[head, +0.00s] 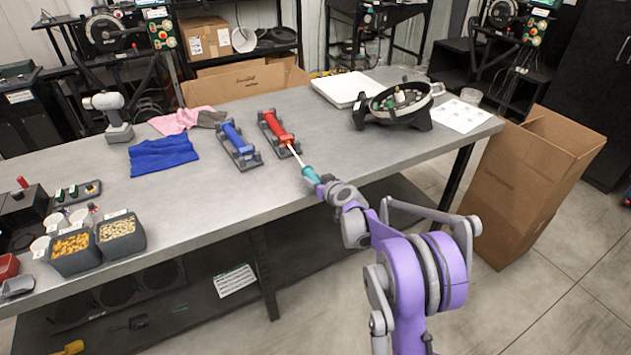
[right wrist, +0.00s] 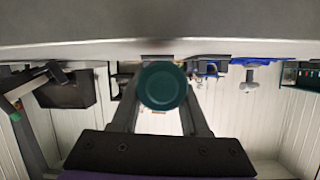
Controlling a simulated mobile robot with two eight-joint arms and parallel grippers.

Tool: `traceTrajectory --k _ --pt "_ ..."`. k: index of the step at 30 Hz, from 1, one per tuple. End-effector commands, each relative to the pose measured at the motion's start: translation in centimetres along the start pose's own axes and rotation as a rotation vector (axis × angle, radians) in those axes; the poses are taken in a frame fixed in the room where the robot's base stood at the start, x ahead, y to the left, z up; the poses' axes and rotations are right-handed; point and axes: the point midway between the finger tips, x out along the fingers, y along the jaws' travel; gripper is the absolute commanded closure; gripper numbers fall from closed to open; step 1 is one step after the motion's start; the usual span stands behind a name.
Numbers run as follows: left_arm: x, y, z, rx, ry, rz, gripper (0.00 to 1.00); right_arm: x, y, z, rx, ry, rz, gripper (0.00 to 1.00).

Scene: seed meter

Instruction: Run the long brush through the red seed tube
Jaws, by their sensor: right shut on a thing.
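The red seed tube (head: 276,128) lies in a dark grey cradle on the table, left of the black round meter. The long brush (head: 297,156) has a thin pale shaft and a teal handle (head: 311,175). Its shaft points at the near end of the red tube; I cannot tell how far it is inside. My right gripper (head: 322,187) is shut on the teal handle at the table's front edge. In the right wrist view the handle's round end (right wrist: 162,87) sits between the fingers. My left gripper is not in view.
A blue tube (head: 236,138) lies in a similar cradle (head: 249,162) to the left. A black round seed meter (head: 396,108) stands right of the red tube. Blue cloth (head: 163,156), a pink cloth (head: 182,120) and seed bins (head: 122,238) are further left. A cardboard box (head: 527,190) stands on the floor at right.

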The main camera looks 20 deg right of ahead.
Motion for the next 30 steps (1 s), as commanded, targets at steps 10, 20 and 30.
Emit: traceTrajectory --k 10,20,30 --pt "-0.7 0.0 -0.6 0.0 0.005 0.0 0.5 3.1 -0.1 -1.3 0.0 0.001 -0.001 0.96" --pt "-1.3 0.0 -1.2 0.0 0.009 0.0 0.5 5.8 0.0 -2.4 0.0 0.001 0.0 0.96" --pt "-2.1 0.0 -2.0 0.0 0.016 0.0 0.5 8.7 -0.1 -3.5 0.0 0.002 -0.001 0.96"
